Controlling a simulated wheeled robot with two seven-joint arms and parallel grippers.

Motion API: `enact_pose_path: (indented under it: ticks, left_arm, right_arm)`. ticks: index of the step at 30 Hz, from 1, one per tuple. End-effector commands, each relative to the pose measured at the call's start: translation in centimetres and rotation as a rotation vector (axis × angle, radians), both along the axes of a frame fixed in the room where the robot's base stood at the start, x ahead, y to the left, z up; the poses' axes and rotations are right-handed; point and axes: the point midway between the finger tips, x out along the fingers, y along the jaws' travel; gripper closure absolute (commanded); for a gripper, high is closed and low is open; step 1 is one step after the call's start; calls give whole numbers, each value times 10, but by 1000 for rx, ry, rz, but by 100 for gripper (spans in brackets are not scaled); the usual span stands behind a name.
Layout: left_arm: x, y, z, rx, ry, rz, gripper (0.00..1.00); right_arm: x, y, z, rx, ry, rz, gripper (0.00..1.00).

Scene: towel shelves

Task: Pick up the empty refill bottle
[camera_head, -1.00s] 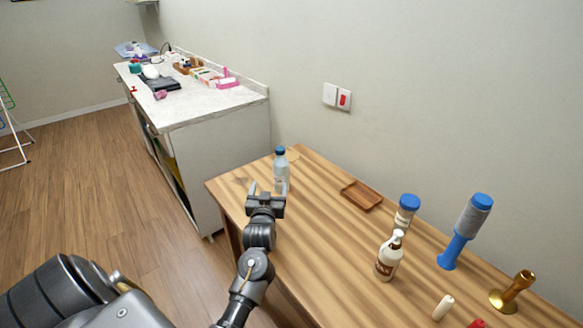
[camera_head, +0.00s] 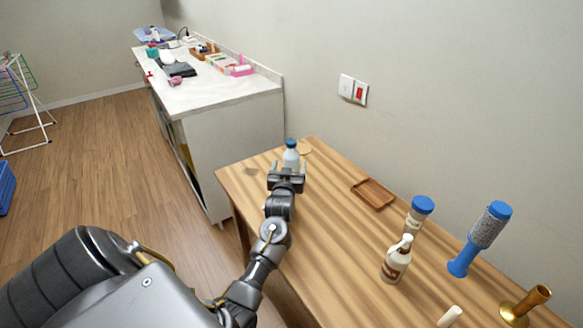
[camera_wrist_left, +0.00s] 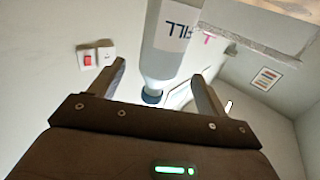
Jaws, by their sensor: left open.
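The refill bottle (camera_head: 291,154) is clear with a blue cap and stands upright at the far left end of the wooden table (camera_head: 330,235). My left gripper (camera_head: 288,168) is open in front of it, its fingers pointing at it and hiding its lower part. In the left wrist view the bottle (camera_wrist_left: 165,62) appears upside down, with its blue cap and part of a label reading "FILL". There it shows between the two open fingers of my left gripper (camera_wrist_left: 158,70), with gaps on both sides. My right gripper is not in view.
A wooden tray (camera_head: 372,194), a pump bottle (camera_head: 396,262), a blue-capped jar (camera_head: 419,212), a blue-handled brush-like item (camera_head: 480,240) and a gold holder (camera_head: 525,305) stand to the right. A cluttered white counter (camera_head: 215,90) is behind. A drying rack (camera_head: 28,100) is far left.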

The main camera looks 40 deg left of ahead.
Motion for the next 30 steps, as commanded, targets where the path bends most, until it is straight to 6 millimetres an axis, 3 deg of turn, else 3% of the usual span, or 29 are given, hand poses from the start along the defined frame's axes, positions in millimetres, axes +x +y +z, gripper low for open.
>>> enact_pose_path:
  ticks: [12,22,30]
  left_arm:
    - [38,23,-2,-1,1,0,23]
    - [44,27,-3,0,0,-1,23]
    - [44,27,-3,0,0,-1,56]
  right_arm:
    - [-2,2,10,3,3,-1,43]
    - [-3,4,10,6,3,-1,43]
    - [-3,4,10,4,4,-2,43]
